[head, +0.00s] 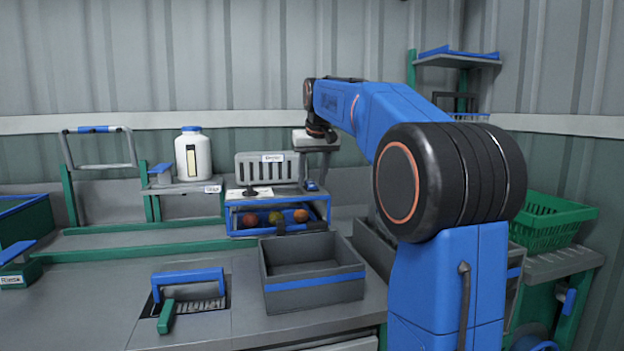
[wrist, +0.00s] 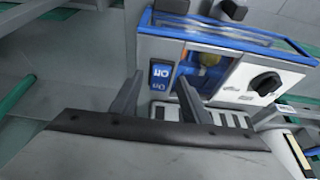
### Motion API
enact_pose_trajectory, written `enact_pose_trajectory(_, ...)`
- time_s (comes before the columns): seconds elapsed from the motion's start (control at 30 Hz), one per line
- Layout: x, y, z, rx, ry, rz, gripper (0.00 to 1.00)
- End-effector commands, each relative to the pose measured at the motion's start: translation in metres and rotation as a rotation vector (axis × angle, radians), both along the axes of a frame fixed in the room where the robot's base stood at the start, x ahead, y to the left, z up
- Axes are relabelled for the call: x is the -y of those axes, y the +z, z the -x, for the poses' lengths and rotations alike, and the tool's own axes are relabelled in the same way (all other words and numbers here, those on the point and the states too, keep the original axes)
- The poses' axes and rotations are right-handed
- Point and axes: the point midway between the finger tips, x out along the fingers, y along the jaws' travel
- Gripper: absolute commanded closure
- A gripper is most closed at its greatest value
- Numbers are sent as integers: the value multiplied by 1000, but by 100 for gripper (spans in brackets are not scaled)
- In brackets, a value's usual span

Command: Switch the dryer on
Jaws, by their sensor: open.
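The dryer is a blue-framed box (head: 233,215) with a grey slotted back panel and several tomatoes (head: 276,217) inside, on the bench in the head view. Its blue rocker switch (wrist: 161,73) shows in the wrist view, set in a light panel; which side is pressed is unclear. The switch also appears small in the head view (head: 311,186). My gripper (wrist: 160,80) is open and empty, its fingertips to either side of the switch in the picture. Contact cannot be told. In the head view my gripper (head: 316,150) is above the dryer's right end.
A black knob (wrist: 266,83) is on the panel near the switch. A white jug (head: 194,158) stands on a shelf left of the dryer. A grey bin (head: 314,287) sits in front. A green basket (head: 549,224) is at the right. Bench space front left is partly clear.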

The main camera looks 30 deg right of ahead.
Motion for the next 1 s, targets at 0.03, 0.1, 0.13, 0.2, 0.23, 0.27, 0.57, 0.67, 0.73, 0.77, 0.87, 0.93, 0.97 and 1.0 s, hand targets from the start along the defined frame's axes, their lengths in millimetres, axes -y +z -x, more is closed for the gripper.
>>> enact_pose_trajectory(0.03, 0, -2, -1, 0, 0, 0, 58)
enact_pose_trajectory(0.1, 0, -3, -1, 1, 0, 0, 58)
enact_pose_trajectory(0.13, 0, -3, -1, 1, 0, 0, 58)
enact_pose_trajectory(0.2, 0, -3, -1, 1, 0, 0, 58)
enact_pose_trajectory(0.23, 0, -3, -1, 1, 0, 0, 58)
enact_pose_trajectory(0.27, 0, -3, -1, 1, 0, 0, 58)
enact_pose_trajectory(0.57, 0, -3, -1, 0, 0, 0, 99)
enact_pose_trajectory(0.67, 1, -3, -2, -5, 0, -1, 99)
enact_pose_trajectory(0.73, 1, -4, -3, -20, 0, -6, 99)
enact_pose_trajectory(0.77, 1, -4, -4, -30, 0, -9, 99)
enact_pose_trajectory(0.87, 2, -3, -6, -77, 0, -22, 99)
enact_pose_trajectory(0.93, 2, -2, -7, -116, 0, -33, 99)
enact_pose_trajectory(0.97, 2, -3, -7, -133, 0, -38, 99)
enact_pose_trajectory(1.0, 2, -3, -8, -154, 0, -44, 99)
